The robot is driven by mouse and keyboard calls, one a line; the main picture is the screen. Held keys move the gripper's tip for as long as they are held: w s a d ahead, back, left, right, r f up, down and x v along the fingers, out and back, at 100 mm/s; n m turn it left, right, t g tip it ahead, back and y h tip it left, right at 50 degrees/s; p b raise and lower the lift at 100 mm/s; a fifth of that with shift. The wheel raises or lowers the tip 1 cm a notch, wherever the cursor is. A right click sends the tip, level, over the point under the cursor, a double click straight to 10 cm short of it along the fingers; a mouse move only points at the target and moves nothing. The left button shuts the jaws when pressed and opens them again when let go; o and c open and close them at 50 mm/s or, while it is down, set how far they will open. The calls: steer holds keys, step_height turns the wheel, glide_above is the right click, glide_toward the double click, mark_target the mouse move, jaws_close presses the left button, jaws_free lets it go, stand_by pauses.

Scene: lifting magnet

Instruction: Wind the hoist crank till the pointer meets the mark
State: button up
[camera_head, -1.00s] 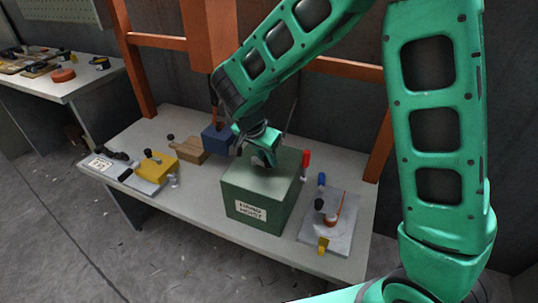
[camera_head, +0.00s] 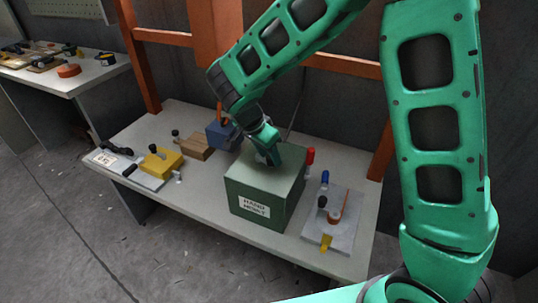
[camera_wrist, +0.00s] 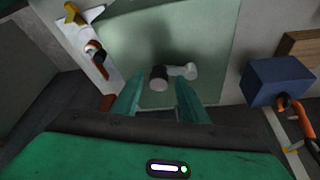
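The hand hoist is a green box (camera_head: 262,183) with a white label, in the middle of the bench. Its crank shows in the wrist view as a white arm (camera_wrist: 182,71) with a dark round knob (camera_wrist: 158,77) on the box top. My gripper (camera_wrist: 159,95) is open above the box. Its two green fingers stand apart, with the knob between and just beyond their tips. I cannot tell whether they touch it. In the head view my gripper (camera_head: 268,158) hides the crank. I cannot make out the pointer and mark clearly.
A grey plate (camera_head: 342,232) with an orange lever, dark knob and yellow tab lies right of the box. A red-topped post (camera_head: 310,157) stands by the box. A blue block (camera_head: 220,136), wooden block (camera_head: 197,148) and yellow block (camera_head: 162,160) stand left.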

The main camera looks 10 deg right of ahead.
steer(key=v, duration=1)
steer(key=shift+r, duration=0.35)
steer(key=s+d+r+n+g, duration=0.15)
steer(key=s+d, duration=0.25)
steer(key=d, duration=0.7)
steer(key=s+d+r+g, duration=0.15)
steer(key=s+d, duration=0.25)
steer(key=d, duration=0.7)
steer(key=s+d+f+n+y, duration=0.1)
steer(key=s+d, duration=0.4)
steer(key=s, duration=0.5)
steer(key=s+d+f+n+y, duration=0.1)
steer(key=s+d+n+y, duration=0.1)
steer(key=s, duration=0.9)
steer(key=d+y, duration=0.1)
steer(key=d, duration=0.1)
steer(key=shift+d, duration=0.4)
